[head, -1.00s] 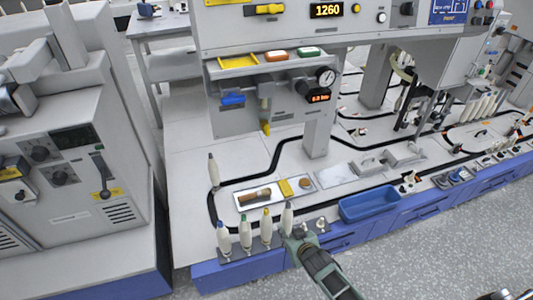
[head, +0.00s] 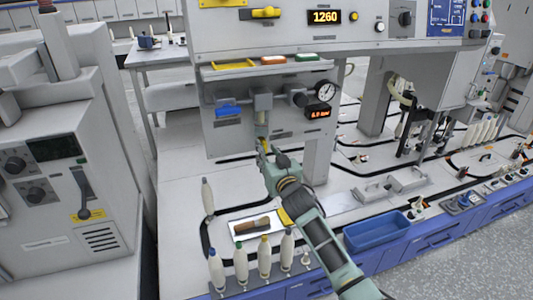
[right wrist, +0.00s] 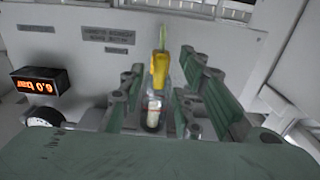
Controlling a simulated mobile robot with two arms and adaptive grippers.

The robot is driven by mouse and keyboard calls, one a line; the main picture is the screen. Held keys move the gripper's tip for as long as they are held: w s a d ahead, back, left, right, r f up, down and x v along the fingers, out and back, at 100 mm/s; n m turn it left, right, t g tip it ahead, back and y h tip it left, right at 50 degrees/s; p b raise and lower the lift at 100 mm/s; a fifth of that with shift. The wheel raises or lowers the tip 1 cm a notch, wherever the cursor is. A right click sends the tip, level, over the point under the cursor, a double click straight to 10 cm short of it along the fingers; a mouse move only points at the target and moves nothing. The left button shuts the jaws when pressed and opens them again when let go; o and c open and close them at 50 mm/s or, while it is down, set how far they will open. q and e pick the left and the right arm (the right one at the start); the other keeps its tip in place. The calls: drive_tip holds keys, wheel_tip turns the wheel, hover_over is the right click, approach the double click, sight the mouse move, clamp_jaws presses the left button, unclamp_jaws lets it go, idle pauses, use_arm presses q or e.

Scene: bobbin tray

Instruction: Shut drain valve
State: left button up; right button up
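The drain valve's yellow handle (right wrist: 160,70) shows in the right wrist view, below a clear bowl (right wrist: 153,103); that picture is upside down. In the head view the bowl area (head: 262,118) hangs under the grey machine housing, and the handle is mostly hidden by my right gripper (head: 265,152). My right gripper (right wrist: 160,88) is open, with green fingers on both sides of the handle. I cannot tell whether the fingers touch it. A blue valve handle (head: 228,112) sits left of the bowl. My left gripper is not in view.
A pressure gauge (head: 325,91) and a red display (head: 319,112) are right of the bowl. Below are a tray (head: 238,238) with a brush, several upright bobbins (head: 241,258) and a blue bin (head: 378,232). A support column (head: 318,165) stands close right of my gripper.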

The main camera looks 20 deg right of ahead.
drive_tip(key=shift+w, duration=0.7)
drive_tip(key=shift+c, duration=0.2)
clamp_jaws()
